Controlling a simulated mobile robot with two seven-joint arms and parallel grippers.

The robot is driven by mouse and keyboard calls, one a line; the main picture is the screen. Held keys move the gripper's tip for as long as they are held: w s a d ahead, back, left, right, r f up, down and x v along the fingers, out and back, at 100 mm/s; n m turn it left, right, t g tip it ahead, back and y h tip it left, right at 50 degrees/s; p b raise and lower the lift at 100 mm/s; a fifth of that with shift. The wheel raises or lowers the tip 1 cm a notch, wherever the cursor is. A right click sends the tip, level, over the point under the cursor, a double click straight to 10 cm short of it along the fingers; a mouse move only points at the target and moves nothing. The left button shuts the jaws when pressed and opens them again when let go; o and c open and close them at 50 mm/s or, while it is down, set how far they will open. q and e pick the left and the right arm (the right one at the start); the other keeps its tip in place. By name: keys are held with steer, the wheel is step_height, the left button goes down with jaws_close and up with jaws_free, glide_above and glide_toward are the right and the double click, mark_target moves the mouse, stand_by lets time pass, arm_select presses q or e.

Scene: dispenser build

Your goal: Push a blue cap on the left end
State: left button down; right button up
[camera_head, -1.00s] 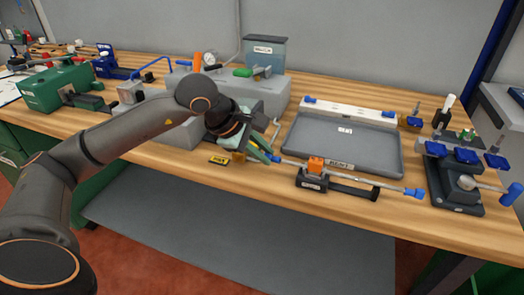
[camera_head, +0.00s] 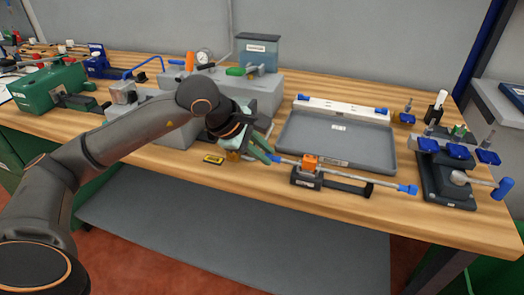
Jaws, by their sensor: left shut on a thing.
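A thin grey rod (camera_head: 345,175) lies across a black holding fixture (camera_head: 307,180) with an orange clamp (camera_head: 309,162), near the front of the bench. A blue cap (camera_head: 407,189) sits on the rod's right end. My left gripper (camera_head: 267,153) is at the rod's left end, its greenish fingers shut on a small blue cap (camera_head: 274,158). The fingers hide most of this cap. It lines up with the rod's left end and looks to be touching it; how far it is on cannot be told. My right gripper is not in view.
A grey tray (camera_head: 336,145) lies behind the rod. A black stand with blue parts (camera_head: 446,180) is at the right. A yellow tag (camera_head: 214,159) lies left of the gripper. Grey blocks (camera_head: 165,130) and a green machine (camera_head: 45,88) stand at the left. The bench's front strip is clear.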

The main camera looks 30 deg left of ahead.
arm_select(q)
steer(key=shift+d, duration=0.25)
steer(key=shift+c, duration=2.2)
jaws_free()
step_height(320, 180, up, 7)
steer(key=p, duration=0.5)
